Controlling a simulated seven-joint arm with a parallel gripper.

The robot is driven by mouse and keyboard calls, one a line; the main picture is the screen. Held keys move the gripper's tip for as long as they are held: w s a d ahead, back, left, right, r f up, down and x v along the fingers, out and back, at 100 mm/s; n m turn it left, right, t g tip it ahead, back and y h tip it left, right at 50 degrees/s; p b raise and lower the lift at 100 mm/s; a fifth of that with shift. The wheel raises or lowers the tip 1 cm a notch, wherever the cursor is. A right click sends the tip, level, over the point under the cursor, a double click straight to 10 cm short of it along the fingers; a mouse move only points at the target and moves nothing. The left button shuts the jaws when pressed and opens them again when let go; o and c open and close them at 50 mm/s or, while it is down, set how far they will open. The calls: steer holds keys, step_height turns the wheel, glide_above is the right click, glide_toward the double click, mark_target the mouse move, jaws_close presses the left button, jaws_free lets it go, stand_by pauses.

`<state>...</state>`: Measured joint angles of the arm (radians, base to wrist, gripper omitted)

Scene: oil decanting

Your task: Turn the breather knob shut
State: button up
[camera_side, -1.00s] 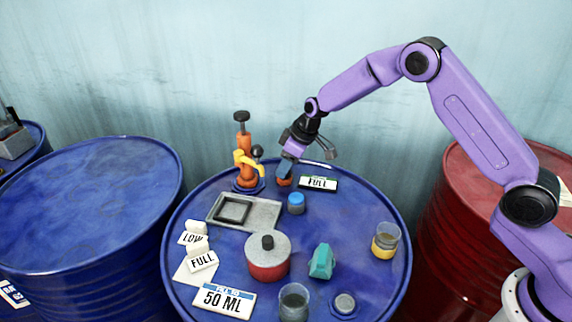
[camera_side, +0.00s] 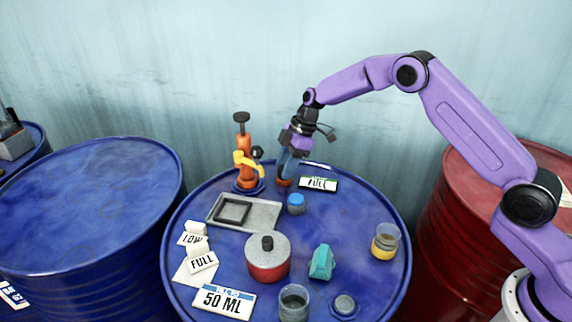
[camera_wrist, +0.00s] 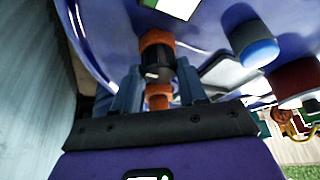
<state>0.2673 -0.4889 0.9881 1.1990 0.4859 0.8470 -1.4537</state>
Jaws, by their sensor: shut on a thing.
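The breather knob is a small orange piece (camera_side: 284,182) near the back edge of the blue drum top. My gripper (camera_side: 286,173) reaches down from above with its fingers at this knob and is shut on it. In the wrist view the orange and dark knob (camera_wrist: 157,45) shows at my gripper (camera_wrist: 157,82), partly hidden by the fingers. A light mark shows on its dark part. How far it is turned I cannot tell.
An orange pump (camera_side: 243,145) with a yellow spout stands close left. A blue cap (camera_side: 296,204), a grey tray (camera_side: 264,214) and a red pot (camera_side: 267,262) are nearer the front.

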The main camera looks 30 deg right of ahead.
stand_by(0.5)
steer(key=o, duration=1.1)
steer(key=shift+c, duration=0.2)
steer(key=v, duration=1.7)
steer(key=shift+r, duration=0.25)
